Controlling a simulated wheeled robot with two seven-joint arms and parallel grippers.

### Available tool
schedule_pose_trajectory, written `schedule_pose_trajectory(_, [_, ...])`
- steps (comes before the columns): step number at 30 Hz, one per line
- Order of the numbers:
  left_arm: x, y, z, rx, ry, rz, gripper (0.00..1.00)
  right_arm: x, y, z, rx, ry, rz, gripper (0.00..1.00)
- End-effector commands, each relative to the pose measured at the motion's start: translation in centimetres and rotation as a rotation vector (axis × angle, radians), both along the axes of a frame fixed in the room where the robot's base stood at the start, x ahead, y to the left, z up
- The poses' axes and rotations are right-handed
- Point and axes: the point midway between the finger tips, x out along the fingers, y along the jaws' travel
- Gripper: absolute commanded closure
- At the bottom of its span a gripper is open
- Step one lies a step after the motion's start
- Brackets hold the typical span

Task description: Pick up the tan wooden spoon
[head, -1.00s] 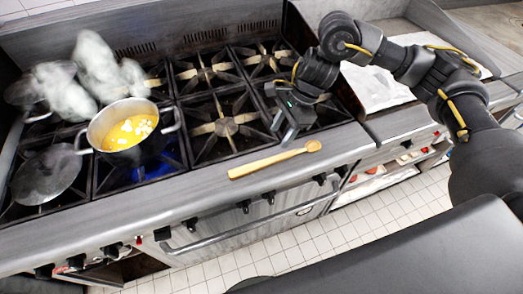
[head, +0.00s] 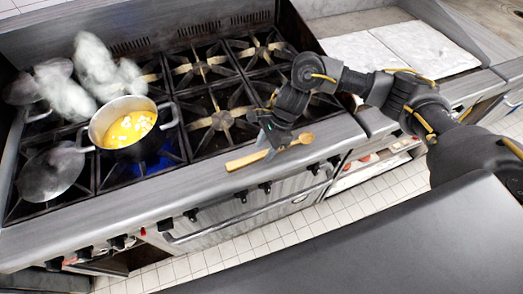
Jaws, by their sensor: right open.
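The tan wooden spoon (head: 248,160) lies on the steel front ledge of the stove, its handle to the left and its bowl to the right. My right gripper (head: 272,150) is open at the spoon, over the part of the handle toward the bowl. It hides a short stretch of the handle. I cannot tell whether the fingers touch the spoon. My left gripper is not in view.
A pot (head: 130,128) of yellow soup with pale pieces stands on a lit burner at the left, steam rising behind it. A dark round lid (head: 48,172) lies left of it. Empty burner grates (head: 222,118) lie behind the spoon. Knobs line the stove front.

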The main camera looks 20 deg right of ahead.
Motion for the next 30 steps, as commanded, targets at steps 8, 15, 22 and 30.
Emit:
schedule_pose_trajectory(8, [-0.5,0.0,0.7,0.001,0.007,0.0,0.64,0.0,0.7,-1.7,0.001,-0.002,0.0,0.53])
schedule_pose_trajectory(15, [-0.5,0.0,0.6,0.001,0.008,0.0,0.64,0.0,0.7,-1.6,0.001,-0.002,0.0,0.66])
schedule_pose_trajectory(22, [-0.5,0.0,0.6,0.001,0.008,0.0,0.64,0.0,0.7,-1.6,0.001,-0.002,0.0,0.96])
schedule_pose_trajectory(30, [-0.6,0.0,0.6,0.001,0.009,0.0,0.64,0.0,0.7,-1.6,0.001,-0.002,0.0,1.0])
